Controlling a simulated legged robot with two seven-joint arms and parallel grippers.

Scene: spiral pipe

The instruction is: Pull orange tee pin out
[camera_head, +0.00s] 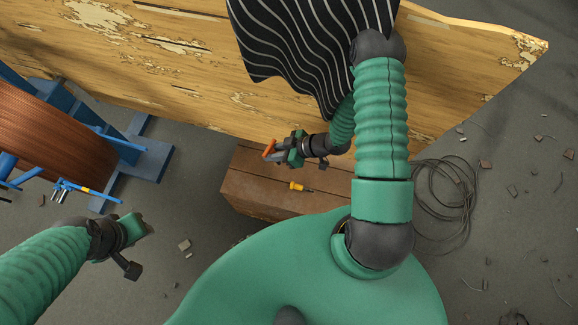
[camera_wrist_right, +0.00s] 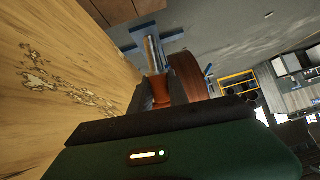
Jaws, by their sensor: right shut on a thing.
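My right gripper (camera_head: 281,155) is shut on the orange tee pin (camera_head: 269,148), above the far part of the brown wooden box. The pin's orange part sticks out at the gripper's left end. In the right wrist view an orange-brown handle (camera_wrist_right: 160,89) with a bare metal shaft (camera_wrist_right: 152,54) rises just beyond the gripper's dark edge. The shaft's far end shows against the blue frame behind; I cannot tell whether it touches anything. My left gripper (camera_head: 134,231) is at the lower left over the floor, away from the pin; its jaws are too unclear to read.
A yellow-handled screwdriver (camera_head: 297,187) lies on the wooden box (camera_head: 253,190). A worn wooden panel (camera_head: 190,75) spans the back, with striped black cloth (camera_head: 290,45) over it. A copper-coloured reel (camera_head: 50,130) on a blue frame (camera_head: 150,150) stands left. Coiled cable (camera_head: 447,195) lies right.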

